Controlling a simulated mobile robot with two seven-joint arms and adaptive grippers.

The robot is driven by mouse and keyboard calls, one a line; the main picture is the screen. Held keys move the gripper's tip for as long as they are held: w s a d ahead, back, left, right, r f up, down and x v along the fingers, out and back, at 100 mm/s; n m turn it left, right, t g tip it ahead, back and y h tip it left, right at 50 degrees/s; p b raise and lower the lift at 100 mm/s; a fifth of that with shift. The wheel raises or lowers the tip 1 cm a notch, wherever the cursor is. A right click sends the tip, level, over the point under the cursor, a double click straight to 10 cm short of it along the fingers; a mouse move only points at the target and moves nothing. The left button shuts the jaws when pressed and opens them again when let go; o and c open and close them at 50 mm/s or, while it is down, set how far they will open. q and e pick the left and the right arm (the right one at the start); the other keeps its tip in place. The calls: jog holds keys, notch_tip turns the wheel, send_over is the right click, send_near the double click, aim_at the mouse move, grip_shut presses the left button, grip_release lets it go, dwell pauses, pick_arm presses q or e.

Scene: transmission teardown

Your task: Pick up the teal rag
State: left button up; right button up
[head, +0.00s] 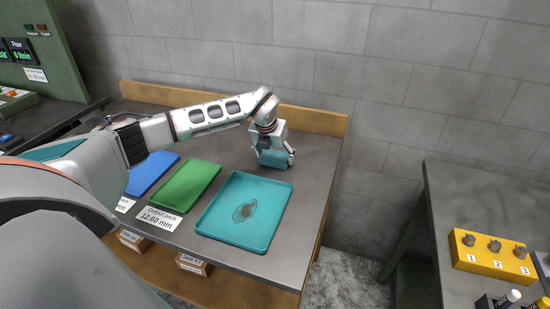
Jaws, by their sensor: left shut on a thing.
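The teal rag (274,159) is a small teal block-like bundle between the fingers of my left gripper (274,160). The gripper points down over the back right part of the grey table and is shut on the rag. The fingers partly hide the rag. I cannot tell whether the rag touches the table top. My right gripper is not in view.
A teal tray (213,221) with a dark oval stain lies in front of the gripper. A green tray (181,190) and a blue tray (150,175) lie to its left. A wooden backboard (310,119) edges the table. A yellow block (490,254) stands on another table at right.

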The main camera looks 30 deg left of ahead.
aim_at(274, 157)
pick_arm(q)
jog(key=shift+r, duration=0.1)
notch_tip(274, 157, up, 20)
dwell(0.5)
